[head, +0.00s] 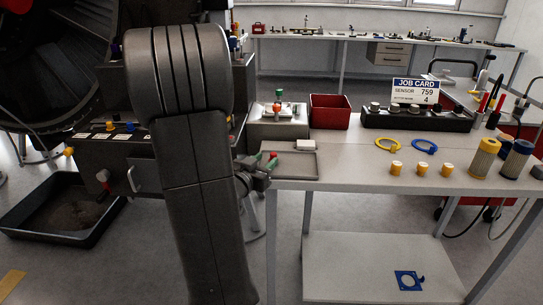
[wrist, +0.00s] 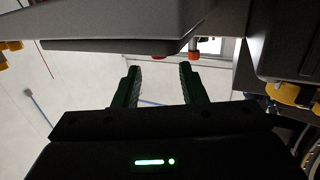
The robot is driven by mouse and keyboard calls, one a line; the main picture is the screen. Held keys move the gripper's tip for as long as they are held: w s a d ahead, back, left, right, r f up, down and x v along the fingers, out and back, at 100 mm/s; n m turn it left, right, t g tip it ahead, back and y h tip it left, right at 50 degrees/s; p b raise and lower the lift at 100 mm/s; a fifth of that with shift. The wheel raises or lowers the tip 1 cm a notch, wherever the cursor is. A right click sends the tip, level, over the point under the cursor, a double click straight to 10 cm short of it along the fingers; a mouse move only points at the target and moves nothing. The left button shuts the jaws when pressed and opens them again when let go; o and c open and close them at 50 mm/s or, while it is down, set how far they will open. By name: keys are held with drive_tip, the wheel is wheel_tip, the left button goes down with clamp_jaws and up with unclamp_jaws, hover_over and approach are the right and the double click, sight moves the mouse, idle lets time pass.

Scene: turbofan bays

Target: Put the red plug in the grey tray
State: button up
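The grey tray (head: 307,173) lies at the left end of the table, with a small white block at its back edge. My gripper (head: 266,158) is close to the left of the tray in the head view. Its two green fingers stand apart in the wrist view (wrist: 159,70), with nothing held between them. A small red piece shows at the fingers in the head view; I cannot tell if it is the plug. Red-ended parts (wrist: 193,54) show beyond the fingers in the wrist view. Which red item is the plug is unclear.
A red bin (head: 329,111), a stand with coloured knobs (head: 277,126) and a job card (head: 415,92) stand along the table's back. A black floor tray (head: 62,238) is at left. My arm blocks the middle.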

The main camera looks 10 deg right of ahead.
drive_tip(key=v, duration=0.6)
